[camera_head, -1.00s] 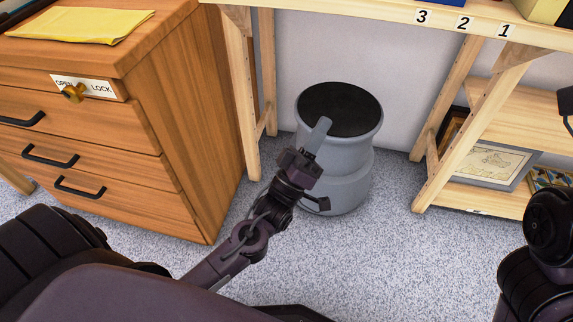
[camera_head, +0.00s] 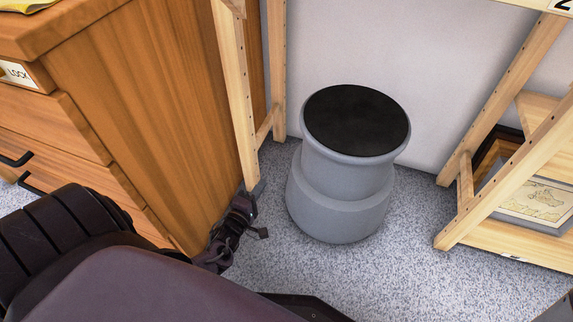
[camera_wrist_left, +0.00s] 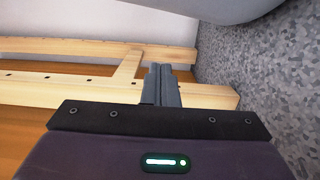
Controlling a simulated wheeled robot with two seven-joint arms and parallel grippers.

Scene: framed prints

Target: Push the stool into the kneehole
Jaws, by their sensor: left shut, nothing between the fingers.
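The stool (camera_head: 340,190) is a round grey drum with a black top. It stands upright on the carpet in the kneehole, between the two wooden leg frames and in front of the white wall. My left gripper (camera_head: 256,188) is shut and empty, left of the stool and apart from it, near the foot of the left leg frame. In the left wrist view the shut fingers (camera_wrist_left: 160,84) show in front of the wooden frame, and a grey edge of the stool (camera_wrist_left: 215,8) shows at the top. My right gripper is not in view.
The left leg frame (camera_head: 238,90) stands beside a wooden drawer cabinet (camera_head: 165,90). The right leg frame (camera_head: 500,150) has a shelf with framed prints (camera_head: 540,195). Carpet (camera_head: 400,265) in front of the stool is clear.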

